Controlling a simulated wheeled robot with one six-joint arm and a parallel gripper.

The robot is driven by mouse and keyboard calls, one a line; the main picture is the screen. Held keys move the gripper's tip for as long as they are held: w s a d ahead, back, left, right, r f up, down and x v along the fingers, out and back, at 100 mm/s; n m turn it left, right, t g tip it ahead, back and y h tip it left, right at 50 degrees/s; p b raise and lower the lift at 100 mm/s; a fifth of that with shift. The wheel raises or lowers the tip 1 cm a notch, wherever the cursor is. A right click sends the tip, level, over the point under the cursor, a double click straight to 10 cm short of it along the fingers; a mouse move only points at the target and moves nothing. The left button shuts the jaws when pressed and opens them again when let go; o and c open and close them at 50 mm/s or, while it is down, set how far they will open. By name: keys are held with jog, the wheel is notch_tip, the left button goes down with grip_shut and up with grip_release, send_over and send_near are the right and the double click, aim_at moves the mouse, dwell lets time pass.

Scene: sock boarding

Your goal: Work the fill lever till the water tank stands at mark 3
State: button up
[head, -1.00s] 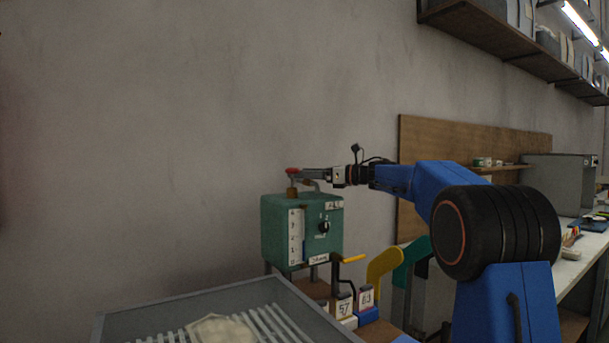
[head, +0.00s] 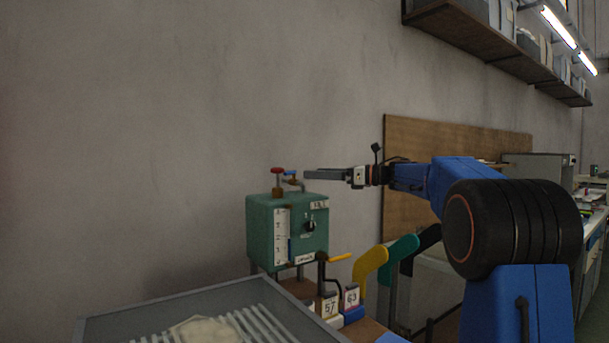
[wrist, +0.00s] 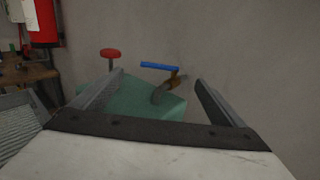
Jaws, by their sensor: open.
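The green water tank (head: 262,222) stands beside the wall on the left of my arm. Its white scale strip (head: 281,238) faces me, with a blue level bar (head: 289,248) along its lower part; the exact mark is too small to read. On top are a red knob (head: 278,170) on a stem and a blue-handled lever (head: 291,173). My gripper (head: 308,174) is open and empty, just right of the blue handle. In the wrist view, the blue handle (wrist: 160,66) and red knob (wrist: 110,53) show between and beyond the fingers, apart from them.
A dark round dial (head: 310,226) is on the tank's front, with a yellow handle (head: 340,257) below. A grey-framed tray (head: 120,322) holding pale cloth lies in front. Yellow (head: 370,265) and teal (head: 401,248) sock-shaped boards stand to the right. A shelf (head: 480,48) hangs above.

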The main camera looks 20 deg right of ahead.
jog(key=v, duration=0.7)
dwell(5.6)
jog(key=shift+a, duration=0.15)
jog(key=c, duration=0.9)
jog(key=shift+a+m, duration=0.2)
jog(key=shift+m, duration=0.4)
jog(key=c, duration=0.5)
jog(key=shift+s+a+r+m+h, duration=0.2)
jog(key=shift+a+m+h, duration=0.2)
jog(key=shift+m, duration=0.4)
jog(key=shift+c, duration=1.2)
jog(key=m+t+h, duration=0.3)
jog(key=m+h, duration=0.3)
jog(key=m, duration=1.3)
send_near(290, 173)
jog(key=x, duration=1)
jog(key=shift+w+a, duration=0.2)
jog(key=shift+w, duration=0.15)
